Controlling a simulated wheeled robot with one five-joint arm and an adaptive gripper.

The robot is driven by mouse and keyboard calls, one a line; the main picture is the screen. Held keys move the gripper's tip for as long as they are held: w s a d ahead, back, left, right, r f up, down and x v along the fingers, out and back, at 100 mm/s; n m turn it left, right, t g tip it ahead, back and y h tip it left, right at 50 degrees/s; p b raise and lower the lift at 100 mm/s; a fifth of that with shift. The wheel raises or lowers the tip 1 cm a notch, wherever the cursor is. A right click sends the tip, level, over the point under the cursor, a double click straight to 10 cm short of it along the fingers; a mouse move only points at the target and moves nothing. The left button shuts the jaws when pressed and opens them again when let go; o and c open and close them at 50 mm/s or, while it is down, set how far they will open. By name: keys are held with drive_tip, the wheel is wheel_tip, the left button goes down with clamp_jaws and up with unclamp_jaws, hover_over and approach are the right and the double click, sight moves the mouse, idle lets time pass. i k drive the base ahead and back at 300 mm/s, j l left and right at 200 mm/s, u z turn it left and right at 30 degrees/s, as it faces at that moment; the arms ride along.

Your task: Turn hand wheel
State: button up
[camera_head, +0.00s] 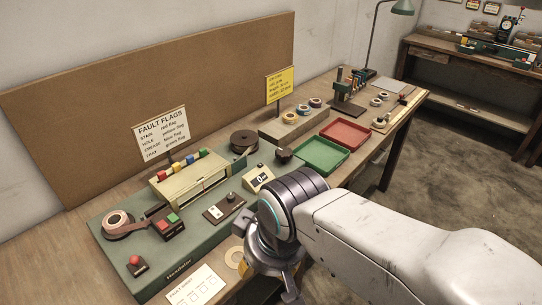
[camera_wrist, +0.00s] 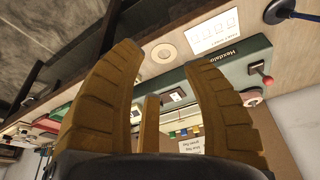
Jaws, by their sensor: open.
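The green winding machine (camera_head: 112,263) lies along the table. A dark round knob (camera_head: 283,155) stands near its right end, beside the counter (camera_head: 259,178). It may be the hand wheel, but I cannot tell for sure. A dark reel (camera_head: 243,140) stands behind the counter. My arm covers part of the machine's front right. My gripper (camera_head: 290,287) is low at the table's front edge, apart from the knob.
Green (camera_head: 320,169) and red (camera_head: 364,124) trays stand right.

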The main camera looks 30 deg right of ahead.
sight(283, 154)
drive_tip(key=i+l, duration=0.1)
drive_tip(key=l, duration=0.25)
drive_tip(key=i+l, duration=0.15)
drive_tip(key=l, duration=0.2)
drive_tip(key=i+l, duration=0.1)
drive_tip(key=l, duration=0.25)
drive_tip(key=i+l+z, duration=0.1)
drive_tip(key=l, duration=0.2)
